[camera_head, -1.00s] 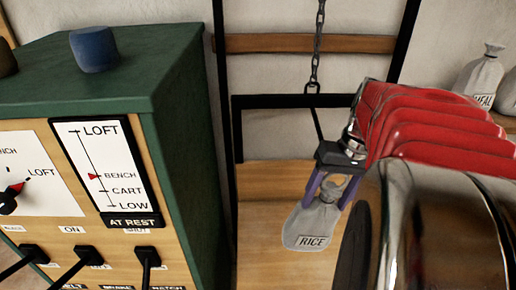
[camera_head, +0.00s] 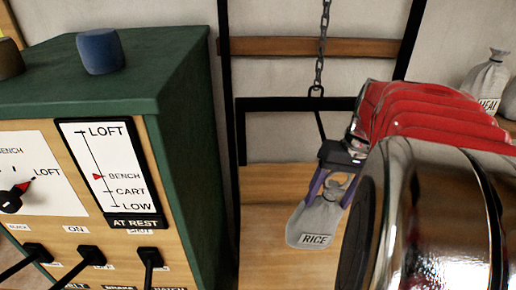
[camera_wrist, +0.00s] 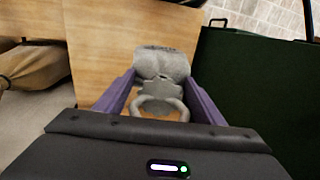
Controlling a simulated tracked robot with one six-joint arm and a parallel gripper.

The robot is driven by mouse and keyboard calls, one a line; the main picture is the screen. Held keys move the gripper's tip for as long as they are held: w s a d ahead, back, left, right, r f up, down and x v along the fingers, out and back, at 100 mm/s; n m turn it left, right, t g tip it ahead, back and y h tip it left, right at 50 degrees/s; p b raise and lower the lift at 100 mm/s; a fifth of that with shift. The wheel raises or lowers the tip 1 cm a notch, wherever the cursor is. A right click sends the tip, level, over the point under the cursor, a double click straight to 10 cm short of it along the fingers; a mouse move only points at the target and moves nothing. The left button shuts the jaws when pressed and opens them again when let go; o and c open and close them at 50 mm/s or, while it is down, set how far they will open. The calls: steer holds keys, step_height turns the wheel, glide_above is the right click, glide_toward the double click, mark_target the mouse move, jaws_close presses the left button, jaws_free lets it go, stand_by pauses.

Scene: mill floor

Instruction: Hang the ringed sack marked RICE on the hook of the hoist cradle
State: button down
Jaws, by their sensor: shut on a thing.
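The grey RICE sack (camera_head: 315,222) hangs from my gripper (camera_head: 332,184) in the head view, in front of a wooden board. My gripper's purple fingers are shut on the sack; in the wrist view the sack (camera_wrist: 161,64) sits between the fingers (camera_wrist: 160,98), with its ring nearest the wrist. The hoist cradle's black frame (camera_head: 296,103) hangs from a chain (camera_head: 321,45) behind and above my gripper. A thin dark line runs down from the chain's end behind my gripper. The cradle's hook cannot be made out; my gripper and arm cover part of the cradle.
A green-topped control cabinet (camera_head: 183,130) with levers and a gauge at BENCH, marked AT REST, stands close on the left. A MEAL sack (camera_head: 487,80) sits on a shelf at right. A brown sack (camera_wrist: 30,66) shows in the wrist view.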

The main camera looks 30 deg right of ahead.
steer(key=w+d+f, duration=0.2)
steer(key=w+d, duration=0.3)
steer(key=w, duration=0.4)
steer(key=shift+f, duration=0.15)
stand_by(2.1)
steer(key=shift+f, duration=0.2)
stand_by(0.5)
steer(key=shift+c, duration=1.9)
jaws_free()
